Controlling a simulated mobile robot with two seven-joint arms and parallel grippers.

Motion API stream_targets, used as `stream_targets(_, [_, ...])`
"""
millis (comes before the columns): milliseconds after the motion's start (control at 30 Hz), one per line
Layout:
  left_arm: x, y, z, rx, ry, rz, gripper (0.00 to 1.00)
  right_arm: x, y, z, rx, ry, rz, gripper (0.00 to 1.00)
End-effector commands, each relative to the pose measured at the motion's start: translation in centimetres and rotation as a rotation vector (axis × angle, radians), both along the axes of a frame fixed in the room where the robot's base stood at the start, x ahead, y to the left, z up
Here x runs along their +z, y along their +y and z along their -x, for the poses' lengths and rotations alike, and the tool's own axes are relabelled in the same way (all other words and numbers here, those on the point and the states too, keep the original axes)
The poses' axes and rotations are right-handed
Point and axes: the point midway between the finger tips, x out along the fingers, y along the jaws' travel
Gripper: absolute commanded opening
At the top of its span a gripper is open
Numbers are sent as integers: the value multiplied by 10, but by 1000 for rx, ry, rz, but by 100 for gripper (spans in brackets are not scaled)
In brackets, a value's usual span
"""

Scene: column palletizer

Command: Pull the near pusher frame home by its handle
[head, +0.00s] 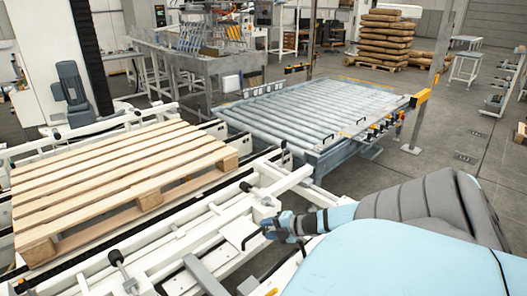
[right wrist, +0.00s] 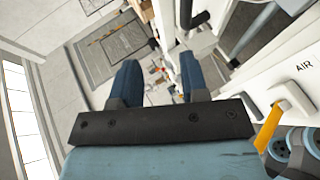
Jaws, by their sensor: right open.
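The near pusher frame (head: 210,215) is a white beam structure along the near side of the pallet bed. A thin black bent bar, which looks like its handle (head: 250,237), sticks out at its right end. My right gripper (head: 268,228) is beside this bar in the head view; whether they touch is unclear. In the right wrist view its two blue fingers (right wrist: 159,64) are spread apart, with nothing seen gripped between them. A dark bar (right wrist: 201,18) lies just beyond the right finger there. My left gripper is not in view.
A wooden pallet (head: 110,175) lies on the white bed at left. A roller conveyor (head: 310,110) stands behind, with a yellow-ended rail at its right. White machine parts crowd close around the right gripper. Open grey floor (head: 440,160) lies to the right.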

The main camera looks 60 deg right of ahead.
Motion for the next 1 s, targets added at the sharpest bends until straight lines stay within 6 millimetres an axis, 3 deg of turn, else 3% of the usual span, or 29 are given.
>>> stream_targets(500, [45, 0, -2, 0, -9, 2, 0, 9, -3, 36, -1, 1, 0, 41])
stream_targets(1000, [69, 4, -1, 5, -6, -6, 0, 15, -6, 70, 0, 1, -1, 41])
